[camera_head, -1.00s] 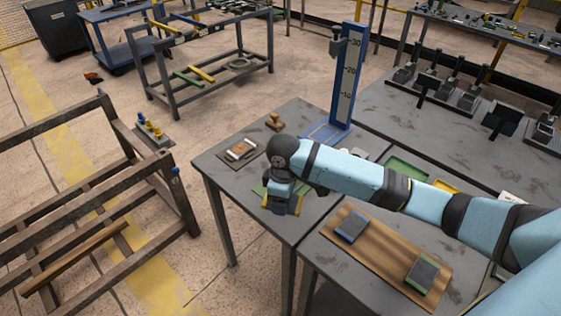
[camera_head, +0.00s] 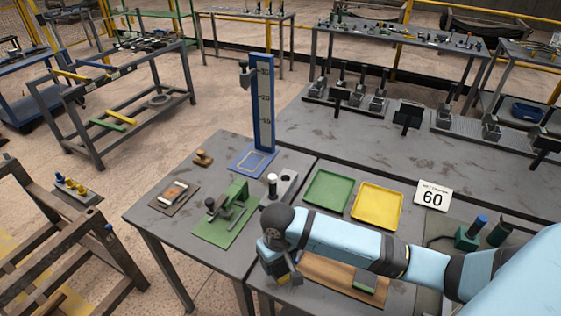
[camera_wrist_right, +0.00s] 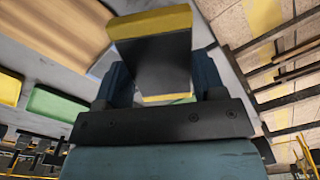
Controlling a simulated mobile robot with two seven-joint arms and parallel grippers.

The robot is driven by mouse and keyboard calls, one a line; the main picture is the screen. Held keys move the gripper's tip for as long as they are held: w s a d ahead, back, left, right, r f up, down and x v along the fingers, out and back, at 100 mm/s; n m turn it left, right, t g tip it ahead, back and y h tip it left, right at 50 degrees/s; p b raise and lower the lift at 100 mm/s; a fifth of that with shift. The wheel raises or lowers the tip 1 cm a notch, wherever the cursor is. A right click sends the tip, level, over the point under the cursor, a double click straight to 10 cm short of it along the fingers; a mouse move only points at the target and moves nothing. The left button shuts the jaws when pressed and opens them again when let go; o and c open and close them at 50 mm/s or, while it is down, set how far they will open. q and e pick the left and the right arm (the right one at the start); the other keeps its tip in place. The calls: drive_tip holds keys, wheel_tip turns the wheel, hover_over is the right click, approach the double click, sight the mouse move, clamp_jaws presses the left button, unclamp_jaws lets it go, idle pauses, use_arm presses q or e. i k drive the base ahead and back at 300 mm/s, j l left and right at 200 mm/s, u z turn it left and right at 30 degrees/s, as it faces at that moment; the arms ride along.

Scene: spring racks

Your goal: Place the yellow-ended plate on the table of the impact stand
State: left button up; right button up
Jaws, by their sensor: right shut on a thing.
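My right gripper (camera_wrist_right: 160,92) is shut on the yellow-ended plate (camera_wrist_right: 163,60), a dark plate with yellow ends. In the head view the gripper (camera_head: 281,268) is held near the left end of a wooden board, and only a little of the plate shows beneath it. The impact stand (camera_head: 264,105) is a tall blue post with a number scale. Its table (camera_head: 235,160), a blue-outlined base, lies at the post's foot and looks empty. The gripper and plate are apart from the stand, on its near side. My left gripper is not in view.
A green fixture (camera_head: 208,232) stands between gripper and stand, with a white-topped post (camera_head: 272,182) beside it. Green (camera_head: 327,188) and yellow (camera_head: 376,207) trays lie right. The wooden board (camera_head: 318,272) holds a green-ended plate (camera_head: 368,281). A stamp-like wooden piece (camera_head: 203,158) lies left of the stand.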

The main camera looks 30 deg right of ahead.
sight(251, 160)
drive_tip(key=i+j+z, duration=0.1)
drive_tip(key=j+z, duration=0.95)
drive_tip(key=j, duration=1.55)
drive_tip(key=j+z, duration=0.15)
drive_tip(key=j, duration=0.9)
drive_tip(key=i+l+u, duration=0.1)
drive_tip(key=i+l, duration=0.9)
drive_tip(key=i, duration=0.05)
